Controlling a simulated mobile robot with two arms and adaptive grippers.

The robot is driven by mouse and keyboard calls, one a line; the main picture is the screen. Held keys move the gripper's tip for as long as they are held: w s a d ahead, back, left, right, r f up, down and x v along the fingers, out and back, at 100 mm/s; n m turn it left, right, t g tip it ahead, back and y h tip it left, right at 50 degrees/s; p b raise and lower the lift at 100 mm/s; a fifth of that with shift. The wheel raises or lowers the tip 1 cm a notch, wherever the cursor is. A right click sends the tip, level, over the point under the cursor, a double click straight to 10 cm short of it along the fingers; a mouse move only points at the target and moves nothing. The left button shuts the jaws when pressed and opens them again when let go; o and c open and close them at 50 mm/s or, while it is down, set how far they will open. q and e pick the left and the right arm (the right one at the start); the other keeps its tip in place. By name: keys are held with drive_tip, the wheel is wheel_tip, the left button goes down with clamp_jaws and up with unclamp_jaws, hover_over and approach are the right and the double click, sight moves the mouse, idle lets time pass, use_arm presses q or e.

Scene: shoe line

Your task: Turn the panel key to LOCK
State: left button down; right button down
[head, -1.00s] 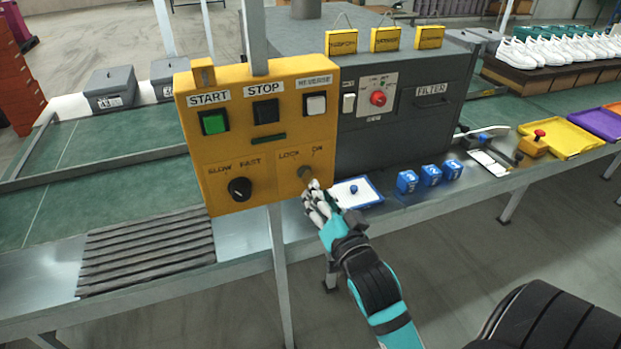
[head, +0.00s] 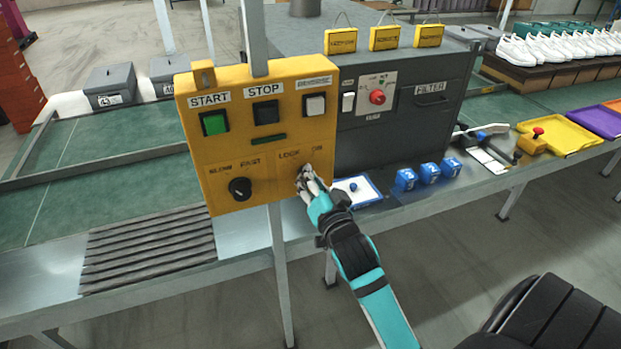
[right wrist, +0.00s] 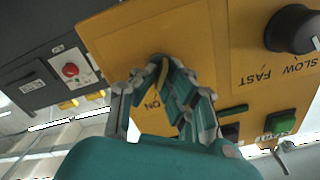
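The yellow control panel (head: 262,140) stands on a post in the head view. Its key switch, at the lower right under the LOCK and ON labels, is mostly hidden by my right gripper (head: 306,174). The key's exact angle is unclear. My left gripper is not in view.
The black SLOW/FAST knob (head: 240,188) is left of the key. The green START button (head: 214,122), black STOP button (head: 266,111) and white reverse button (head: 315,104) are above. A white-and-blue tray (head: 358,191) and several blue boxes (head: 430,173) lie to the right.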

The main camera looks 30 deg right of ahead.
idle(0.4)
drive_tip(key=n+p, duration=0.2)
drive_tip(key=n, duration=0.1)
drive_tip(key=shift+r, duration=0.2)
drive_tip(key=n+p, duration=0.2)
drive_tip(key=n, duration=0.3)
drive_tip(key=shift+a+p, duration=0.15)
drive_tip(key=shift+p, duration=0.15)
drive_tip(key=n+p, duration=0.1)
drive_tip(key=n, duration=0.2)
drive_tip(key=shift+a+f+n+p, duration=0.1)
drive_tip(key=shift+n+p, duration=0.25)
drive_tip(key=shift+n, duration=1.05)
drive_tip(key=c, duration=1.5)
unclamp_jaws()
drive_tip(key=shift+w, duration=0.1)
